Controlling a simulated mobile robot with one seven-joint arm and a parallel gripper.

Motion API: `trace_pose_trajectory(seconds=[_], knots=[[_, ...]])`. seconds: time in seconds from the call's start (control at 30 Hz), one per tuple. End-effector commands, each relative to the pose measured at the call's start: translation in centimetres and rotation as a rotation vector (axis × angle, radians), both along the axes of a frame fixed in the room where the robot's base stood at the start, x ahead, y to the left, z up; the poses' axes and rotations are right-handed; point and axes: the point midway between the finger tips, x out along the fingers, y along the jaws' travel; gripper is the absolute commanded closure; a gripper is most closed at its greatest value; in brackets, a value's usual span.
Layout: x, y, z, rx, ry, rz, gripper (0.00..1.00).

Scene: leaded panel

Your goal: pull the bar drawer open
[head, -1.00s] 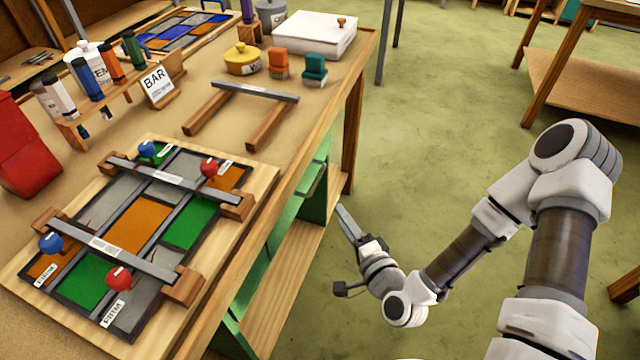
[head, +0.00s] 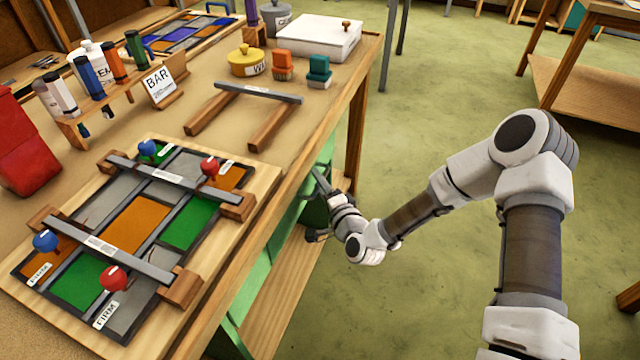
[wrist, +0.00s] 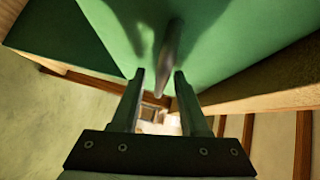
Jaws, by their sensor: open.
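The drawer front is a green panel (wrist: 215,35) under the workbench, filling the upper part of the wrist view. A dark bar handle (wrist: 171,45) stands out from it. My gripper (wrist: 158,78) is open, with one finger on each side of the handle's lower end as seen in the wrist view. I cannot tell whether the fingers touch the handle. In the head view my gripper (head: 318,175) is at the bench's right side, beside the green front, whose handle is mostly hidden there. The drawer looks shut.
The workbench (head: 290,160) holds a leaded panel (head: 130,225) under two clamp bars. A BAR sign (head: 158,85), a yellow pot (head: 245,62) and a white box (head: 318,38) stand further back. Open green floor (head: 440,120) lies to the right.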

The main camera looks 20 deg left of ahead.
Motion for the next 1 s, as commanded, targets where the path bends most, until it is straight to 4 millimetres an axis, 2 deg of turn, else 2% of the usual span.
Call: trace_pose_trajectory(seconds=[0.17,0.4,0.43,1.0], knots=[[-0.01,0.00,0.00,0.000,0.000,0.000,0.56],[-0.03,-0.03,0.00,0.000,0.000,0.000,0.97],[-0.04,-0.02,-0.01,0.000,0.000,0.000,1.00],[-0.05,-0.04,-0.01,0.000,0.000,0.000,1.00]])
